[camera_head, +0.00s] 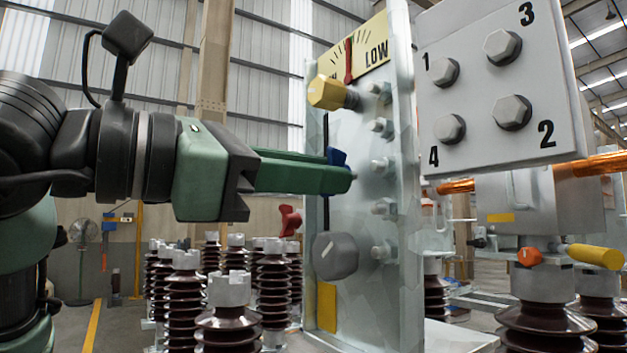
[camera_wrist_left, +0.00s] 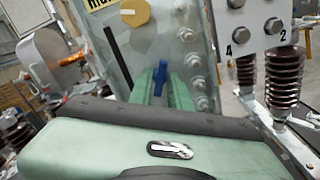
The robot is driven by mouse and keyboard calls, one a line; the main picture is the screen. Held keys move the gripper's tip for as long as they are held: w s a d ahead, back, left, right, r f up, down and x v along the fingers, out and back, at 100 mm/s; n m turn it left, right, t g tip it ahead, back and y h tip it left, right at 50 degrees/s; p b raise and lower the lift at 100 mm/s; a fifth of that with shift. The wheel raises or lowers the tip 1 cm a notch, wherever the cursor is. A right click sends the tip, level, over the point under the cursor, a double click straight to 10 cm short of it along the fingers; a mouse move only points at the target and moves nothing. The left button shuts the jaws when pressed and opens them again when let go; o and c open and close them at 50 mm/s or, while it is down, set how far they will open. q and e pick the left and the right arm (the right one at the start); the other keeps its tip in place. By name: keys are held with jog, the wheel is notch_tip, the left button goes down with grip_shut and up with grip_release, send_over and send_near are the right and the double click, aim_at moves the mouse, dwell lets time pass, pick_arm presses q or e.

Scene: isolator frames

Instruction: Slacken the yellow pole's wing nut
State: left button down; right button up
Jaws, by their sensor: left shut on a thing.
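My left gripper (camera_head: 346,178) reaches in from the left, its green fingers shut on a small blue wing-shaped piece (camera_head: 337,157) at the grey metal panel (camera_head: 345,215). In the left wrist view the blue piece (camera_wrist_left: 160,75) stands between the two fingers (camera_wrist_left: 160,90). A yellow faceted knob (camera_head: 328,92) sits above it on the same panel, apart from the gripper. A red wing-shaped piece (camera_head: 290,220) shows lower left. A yellow cylinder (camera_head: 595,256) with an orange knob (camera_head: 529,257) lies at right. I cannot tell which piece is the yellow pole's wing nut. My right gripper is not in view.
A dial marked LOW (camera_head: 352,50) is above the yellow knob, a grey knob (camera_head: 335,256) below. Several bolts line the panel's side. A plate with numbered bolts (camera_head: 478,135) stands at right. Ribbed brown insulators (camera_head: 235,330) crowd the space below my gripper.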

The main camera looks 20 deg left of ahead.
pick_arm(q)
jog(key=shift+n, duration=0.3)
jog(key=c, duration=1.3)
grip_release()
jog(key=b+v, duration=0.1)
jog(key=v, duration=0.6)
jog(key=shift+s+a+b, duration=0.25)
jog(key=shift+s+b, duration=0.05)
jog(key=shift+b, duration=0.1)
